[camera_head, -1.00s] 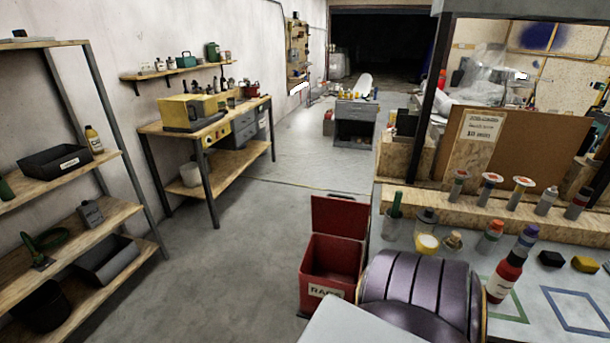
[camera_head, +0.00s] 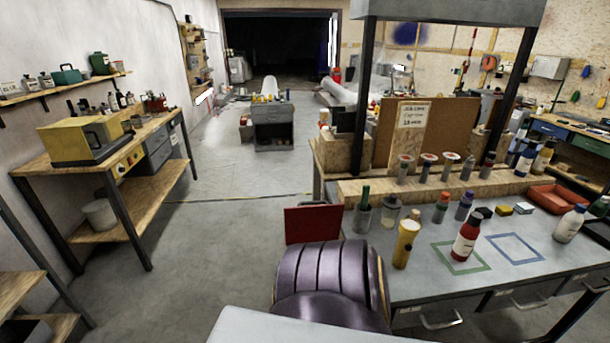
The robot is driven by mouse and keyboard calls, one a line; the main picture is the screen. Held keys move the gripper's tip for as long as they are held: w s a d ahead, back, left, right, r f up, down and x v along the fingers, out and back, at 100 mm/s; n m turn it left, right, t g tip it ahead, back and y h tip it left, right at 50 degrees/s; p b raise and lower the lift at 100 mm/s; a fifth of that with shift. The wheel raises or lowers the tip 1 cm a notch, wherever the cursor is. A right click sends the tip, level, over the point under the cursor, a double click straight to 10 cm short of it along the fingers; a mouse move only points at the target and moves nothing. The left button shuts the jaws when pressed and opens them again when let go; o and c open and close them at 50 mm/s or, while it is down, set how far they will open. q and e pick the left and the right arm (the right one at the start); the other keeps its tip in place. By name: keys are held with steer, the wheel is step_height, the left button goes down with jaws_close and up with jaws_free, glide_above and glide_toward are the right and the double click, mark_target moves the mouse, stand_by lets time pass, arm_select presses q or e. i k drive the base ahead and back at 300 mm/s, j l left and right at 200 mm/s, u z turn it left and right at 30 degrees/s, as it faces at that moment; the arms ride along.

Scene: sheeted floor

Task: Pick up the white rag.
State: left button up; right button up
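I cannot make out a white rag in the head view. A red bin (camera_head: 313,224) stands on the floor left of the workbench. Only its raised red lid shows now; its inside is hidden behind a dark purple rounded part low in the middle, which looks like my own body. Neither of my grippers is in view.
The grey workbench (camera_head: 410,283) on the right holds several bottles, a red bottle (camera_head: 466,240) by a green square outline, and a red tray (camera_head: 560,198). A wooden table with a yellow machine (camera_head: 82,139) stands left. The floor (camera_head: 215,240) between is clear.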

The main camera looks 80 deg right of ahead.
mark_target(522, 208)
steer(key=i+z, duration=0.35)
steer(key=i+j+z, duration=0.1)
steer(key=i+z, duration=0.2)
steer(key=i, duration=0.15)
steer(key=i+z, duration=1.1)
steer(key=z, duration=0.15)
steer(key=i+z, duration=0.25)
steer(key=z, duration=0.15)
steer(key=i+z, duration=0.15)
steer(key=z, duration=0.25)
steer(key=i+z, duration=0.15)
steer(key=z, duration=0.25)
steer(key=i+j+z, duration=0.15)
steer(key=z, duration=0.25)
steer(key=i+j+z, duration=0.15)
steer(key=z, duration=0.3)
steer(key=i+z, duration=0.2)
steer(key=z, duration=0.3)
steer(key=i+j+z, duration=0.15)
steer(key=z, duration=0.3)
steer(key=i+j+z, duration=0.2)
steer(key=z, duration=0.3)
